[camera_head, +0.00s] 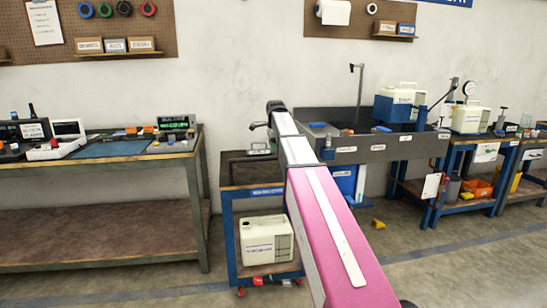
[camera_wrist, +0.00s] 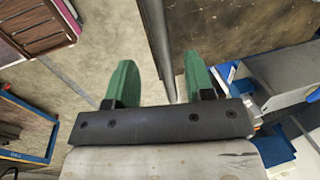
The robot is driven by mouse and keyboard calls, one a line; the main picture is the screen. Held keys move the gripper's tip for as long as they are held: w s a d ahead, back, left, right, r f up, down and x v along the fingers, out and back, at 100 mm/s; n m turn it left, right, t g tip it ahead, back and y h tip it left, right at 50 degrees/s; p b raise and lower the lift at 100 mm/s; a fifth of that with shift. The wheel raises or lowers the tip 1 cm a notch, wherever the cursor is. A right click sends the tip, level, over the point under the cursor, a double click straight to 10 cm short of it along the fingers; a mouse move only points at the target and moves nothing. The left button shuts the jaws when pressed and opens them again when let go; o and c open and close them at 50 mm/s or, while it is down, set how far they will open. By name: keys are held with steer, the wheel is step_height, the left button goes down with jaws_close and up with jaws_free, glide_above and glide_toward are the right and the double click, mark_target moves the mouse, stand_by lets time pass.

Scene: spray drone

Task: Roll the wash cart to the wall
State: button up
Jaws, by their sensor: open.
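The wash cart is a blue-framed cart (camera_head: 265,191) with a dark top and a label on its front edge. It stands in the middle of the head view, between two benches, with a cream jug (camera_head: 267,240) on its lower shelf. My pink and white arm reaches over its right side and hides part of it. The pale wall (camera_head: 230,60) is behind. My gripper (camera_wrist: 158,62) is open, its two green fingers apart in the wrist view. A thin grey bar (camera_wrist: 160,40) shows between them; I cannot tell whether it is the cart's handle or how near it is.
A workbench (camera_head: 100,211) with instruments stands on the left. A grey sink bench (camera_head: 370,150) stands close on the right, with more blue benches beyond. A small yellow object (camera_head: 378,224) lies on the floor. The floor in front of the right benches is mostly clear.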

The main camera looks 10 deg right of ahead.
steer(key=shift+w+f, duration=0.2)
steer(key=shift+f, duration=0.75)
steer(key=shift+w+f, duration=0.15)
steer(key=shift+f, duration=0.8)
steer(key=shift+w+f, duration=0.2)
steer(key=shift+f, duration=0.75)
jaws_close()
